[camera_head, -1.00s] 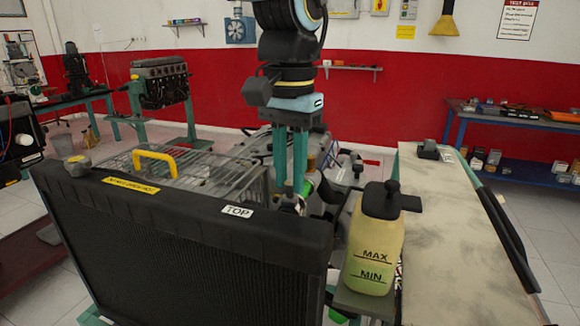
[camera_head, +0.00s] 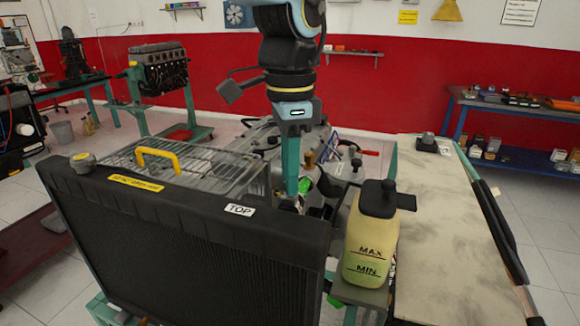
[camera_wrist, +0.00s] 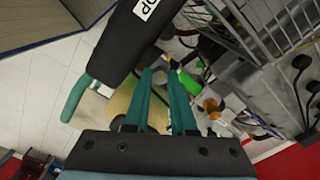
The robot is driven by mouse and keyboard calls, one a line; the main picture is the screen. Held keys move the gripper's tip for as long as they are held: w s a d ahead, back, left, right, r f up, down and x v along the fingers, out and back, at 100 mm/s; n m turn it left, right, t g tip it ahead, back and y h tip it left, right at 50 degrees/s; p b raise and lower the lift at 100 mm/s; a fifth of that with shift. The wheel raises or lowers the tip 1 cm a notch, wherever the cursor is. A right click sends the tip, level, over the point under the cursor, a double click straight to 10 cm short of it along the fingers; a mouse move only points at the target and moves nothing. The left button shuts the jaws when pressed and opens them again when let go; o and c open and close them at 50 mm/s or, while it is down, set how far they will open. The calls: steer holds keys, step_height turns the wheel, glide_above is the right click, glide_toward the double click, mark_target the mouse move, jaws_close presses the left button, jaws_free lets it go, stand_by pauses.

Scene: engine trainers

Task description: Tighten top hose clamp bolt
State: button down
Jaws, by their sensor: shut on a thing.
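My gripper (camera_head: 292,194) points straight down just behind the radiator's top tank, next to the TOP label. One teal finger hides the other in the head view. In the wrist view my gripper's two teal fingers (camera_wrist: 158,72) reach toward the dark hose area beside the radiator (camera_wrist: 128,40), their tips close together. The tips are shut on the top hose clamp bolt, which is too small and too covered to make out. The radiator (camera_head: 190,250) stands upright in front. The top hose and its clamp are mostly hidden behind the radiator and fingers.
A coolant bottle (camera_head: 371,240) marked MAX and MIN stands right of my gripper. A wire cage (camera_head: 205,168) lies to the left behind the radiator, with a yellow handle (camera_head: 158,157). The bench top (camera_head: 450,230) at right is mostly clear.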

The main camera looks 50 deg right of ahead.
steer(key=shift+m, duration=0.4)
steer(key=c, duration=0.7)
jaws_free()
steer(key=shift+c, duration=0.2)
steer(key=shift+r, duration=0.15)
step_height(320, 180, up, 11)
steer(key=b, duration=0.2)
steer(key=shift+f, duration=0.2)
